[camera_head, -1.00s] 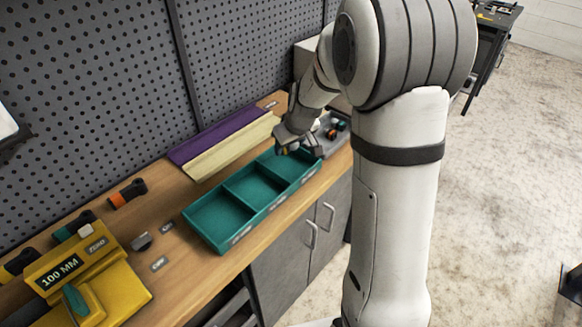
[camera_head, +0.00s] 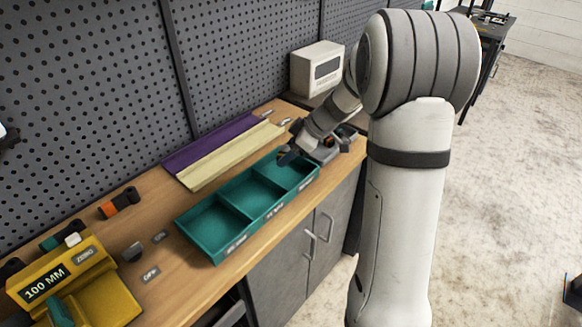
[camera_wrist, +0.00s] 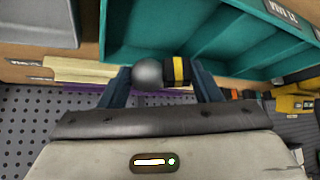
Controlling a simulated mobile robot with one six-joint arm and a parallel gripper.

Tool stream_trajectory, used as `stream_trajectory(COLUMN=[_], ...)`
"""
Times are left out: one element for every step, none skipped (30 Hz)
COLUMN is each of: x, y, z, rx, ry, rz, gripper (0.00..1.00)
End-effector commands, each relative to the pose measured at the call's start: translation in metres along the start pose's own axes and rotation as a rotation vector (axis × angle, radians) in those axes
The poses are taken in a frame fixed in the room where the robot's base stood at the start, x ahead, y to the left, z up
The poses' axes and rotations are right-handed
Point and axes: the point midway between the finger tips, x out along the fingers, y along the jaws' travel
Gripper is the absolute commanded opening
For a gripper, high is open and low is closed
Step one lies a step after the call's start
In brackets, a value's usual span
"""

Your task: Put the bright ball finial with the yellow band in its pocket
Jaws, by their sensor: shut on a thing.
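In the wrist view a bright grey ball finial (camera_wrist: 148,75) with a black stem and a yellow band (camera_wrist: 178,70) lies crosswise between the fingers of my gripper (camera_wrist: 163,78), which is shut on it. In the head view my gripper (camera_head: 287,157) is over the far compartment of the teal tray (camera_head: 183,225), and the finial is too small or hidden to make out there. The tray has three compartments; the near and middle ones look empty. The wrist view shows the teal tray wall (camera_wrist: 215,30) just beyond the held finial.
A yellow gauge (camera_head: 85,285) reading 100 MM stands at the near left. A black and orange part (camera_head: 120,203) lies on the bench. Purple and cream channels (camera_head: 220,150) lie behind the tray. A white box (camera_head: 316,68) stands at the far end. A grey holder (camera_head: 345,138) sits beyond the tray.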

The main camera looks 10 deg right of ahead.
Motion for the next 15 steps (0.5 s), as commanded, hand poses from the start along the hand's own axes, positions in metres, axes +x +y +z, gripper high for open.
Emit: stream_trajectory(x=[0.005, 0.008, 0.010, 0.012, 0.014, 0.018, 0.021, 0.025, 0.030, 0.033, 0.036, 0.039, 0.041, 0.042, 0.043], y=[0.000, 0.000, 0.000, 0.000, 0.000, 0.000, 0.000, 0.000, 0.000, 0.000, 0.000, 0.000, 0.000, 0.001, 0.001], z=[0.004, 0.006, 0.008, 0.009, 0.011, 0.014, 0.017, 0.020, 0.024, 0.026, 0.028, 0.031, 0.032, 0.033, 0.033], rx=[0.003, 0.001, 0.002, 0.002, 0.002, 0.001, 0.003, 0.004, 0.004, 0.003, 0.003, 0.004, 0.002, 0.001, 0.001], ry=[-0.002, -0.001, 0.000, 0.000, 0.000, -0.001, -0.002, -0.002, -0.002, -0.002, -0.001, -0.001, -0.001, -0.001, -0.001], rz=[0.000, 0.000, 0.000, 0.001, 0.001, 0.001, 0.000, -0.001, -0.001, 0.000, 0.001, 0.001, 0.001, 0.002, 0.003], gripper=[0.21, 0.21, 0.21, 0.21, 0.21, 0.21, 0.21, 0.21, 0.21, 0.21, 0.21, 0.21, 0.21, 0.21, 0.21])
